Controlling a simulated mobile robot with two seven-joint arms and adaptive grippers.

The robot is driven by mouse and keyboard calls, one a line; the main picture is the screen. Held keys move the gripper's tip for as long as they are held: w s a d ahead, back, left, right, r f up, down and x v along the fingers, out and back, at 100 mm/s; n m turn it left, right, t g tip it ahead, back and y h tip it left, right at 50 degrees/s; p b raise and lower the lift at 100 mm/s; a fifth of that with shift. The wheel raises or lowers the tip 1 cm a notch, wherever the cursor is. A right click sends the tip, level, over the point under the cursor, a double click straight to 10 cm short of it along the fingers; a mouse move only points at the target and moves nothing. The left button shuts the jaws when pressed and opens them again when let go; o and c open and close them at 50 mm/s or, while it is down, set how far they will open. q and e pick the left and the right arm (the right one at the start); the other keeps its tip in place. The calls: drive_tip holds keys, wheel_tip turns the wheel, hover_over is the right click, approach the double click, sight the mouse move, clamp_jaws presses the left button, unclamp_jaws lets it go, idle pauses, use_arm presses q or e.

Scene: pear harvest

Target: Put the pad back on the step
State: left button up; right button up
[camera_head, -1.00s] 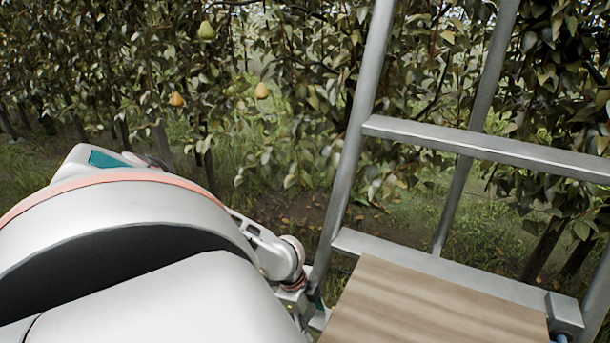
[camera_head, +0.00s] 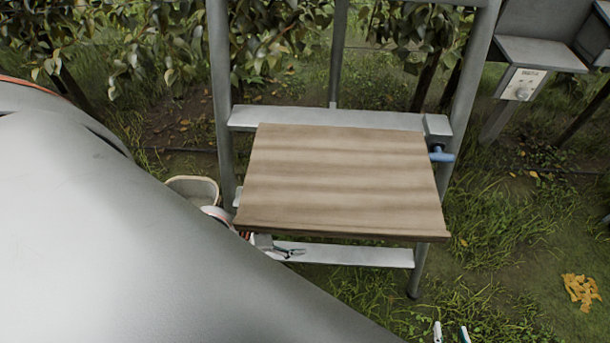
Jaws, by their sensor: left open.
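A metal ladder's lower step (camera_head: 345,255) shows under the front edge of a flat wooden board (camera_head: 345,180). The board lies in front of a higher metal step (camera_head: 330,119). I cannot tell whether this board is the pad; no other thing in view is clearly a pad. My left gripper (camera_head: 284,251) is open, just below the board's front left edge, by the lower step; the board hides part of it. I cannot tell if it touches either. Two separate fingertips of my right gripper (camera_head: 450,332) show at the bottom edge, with nothing visible between them.
A blue knob (camera_head: 440,155) sits at the board's right. A pale container (camera_head: 193,188) stands left of the ladder. A grey box with a label (camera_head: 521,84) is at the upper right. A yellow patch (camera_head: 580,291) lies on the grass, which is otherwise clear there.

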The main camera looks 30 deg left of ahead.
use_arm(q)
drive_tip(key=shift+s+d+f+n+t+y, duration=0.15)
drive_tip(key=shift+s+d+n+t+y, duration=0.15)
drive_tip(key=shift+d+n+t, duration=0.4)
drive_tip(key=shift+s+d+f+n+t+y, duration=0.2)
drive_tip(key=shift+d+n+t+y, duration=0.25)
drive_tip(key=shift+d+n, duration=0.55)
drive_tip(key=shift+s+d+f+n+t+y, duration=0.1)
drive_tip(key=shift+s+d+n+t+y, duration=0.2)
drive_tip(key=shift+d+n+t, duration=0.5)
